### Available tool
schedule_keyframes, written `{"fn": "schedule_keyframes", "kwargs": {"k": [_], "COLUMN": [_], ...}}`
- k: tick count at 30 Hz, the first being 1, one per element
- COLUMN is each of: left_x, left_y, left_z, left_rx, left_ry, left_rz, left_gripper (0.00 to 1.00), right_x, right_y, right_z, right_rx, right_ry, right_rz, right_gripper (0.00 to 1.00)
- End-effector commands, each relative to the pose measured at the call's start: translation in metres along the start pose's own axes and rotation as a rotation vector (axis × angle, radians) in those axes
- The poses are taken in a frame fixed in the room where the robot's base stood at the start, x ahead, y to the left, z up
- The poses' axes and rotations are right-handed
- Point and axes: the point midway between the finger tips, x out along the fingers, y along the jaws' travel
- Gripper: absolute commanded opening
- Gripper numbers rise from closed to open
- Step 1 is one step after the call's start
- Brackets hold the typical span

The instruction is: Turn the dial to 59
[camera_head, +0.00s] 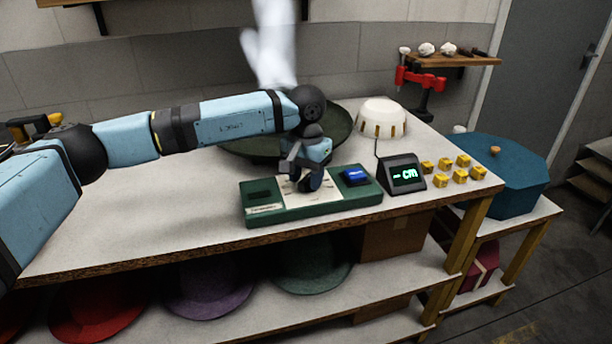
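A green control panel (273,214) with a pale middle plate lies on the workbench. A dark dial (308,182) seems to sit at the plate's middle, mostly hidden by my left gripper. My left gripper (306,178) points down at the dial, with its fingers at or around it; I cannot tell whether they touch it. A blue button (355,175) is at the panel's right end. A small black display (404,175) stands to the right and shows green characters that look like "-cm"; no number is readable. My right gripper is not in view.
A dark green round pan (252,150) lies behind the panel, with white steam above it. A white dome (382,116) and several yellow cubes (460,176) are to the right. The bench's left front is clear. Hats (208,290) lie on the shelf below.

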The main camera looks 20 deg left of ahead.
Motion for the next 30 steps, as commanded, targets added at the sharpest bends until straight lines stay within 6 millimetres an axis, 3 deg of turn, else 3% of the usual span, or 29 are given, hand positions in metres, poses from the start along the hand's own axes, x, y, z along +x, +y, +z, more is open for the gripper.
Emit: {"fn": "schedule_keyframes", "kwargs": {"k": [8,21,30], "left_x": [-0.009,-0.102,-0.136], "left_y": [0.000,0.000,0.000], "left_z": [0.000,0.000,0.000], "left_rx": [0.000,0.000,0.000], "left_ry": [0.001,0.002,0.000], "left_rz": [0.001,0.000,0.000], "left_gripper": [0.45,0.45,0.45], "right_x": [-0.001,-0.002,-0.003], "right_y": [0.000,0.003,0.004], "right_z": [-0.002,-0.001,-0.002], "right_rx": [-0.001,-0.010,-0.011], "right_ry": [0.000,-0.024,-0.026], "right_rz": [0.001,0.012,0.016], "right_gripper": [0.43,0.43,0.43]}}
